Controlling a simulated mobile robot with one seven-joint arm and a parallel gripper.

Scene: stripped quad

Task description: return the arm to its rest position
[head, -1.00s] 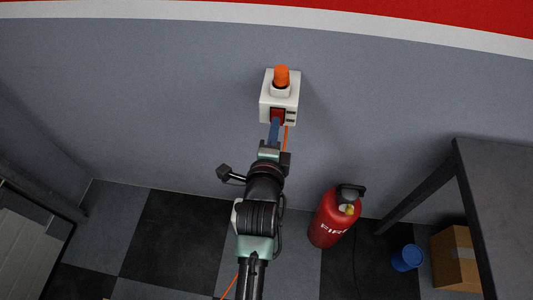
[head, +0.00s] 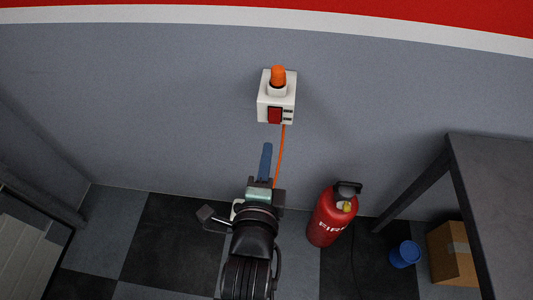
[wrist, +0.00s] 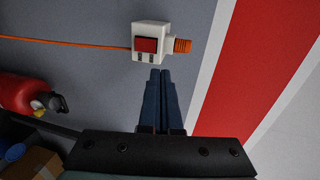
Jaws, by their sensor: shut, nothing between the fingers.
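My gripper (head: 266,147) is shut and empty, its blue fingers pointing up the picture in the head view. In the wrist view the two blue fingers (wrist: 160,72) lie together. A white wall box (head: 277,101) with a red switch (head: 274,115) and an orange cap or plug (head: 278,75) is on the grey wall beyond the fingertips. The same white box (wrist: 152,34) shows just past the fingers in the wrist view. The gripper is apart from the box in the head view.
An orange cable (head: 280,150) runs down from the box beside my gripper. A red fire extinguisher (head: 330,218) stands on the checkered floor to the right. A dark table (head: 495,170), a blue cup-like container (head: 404,254) and a cardboard box (head: 450,255) are farther right.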

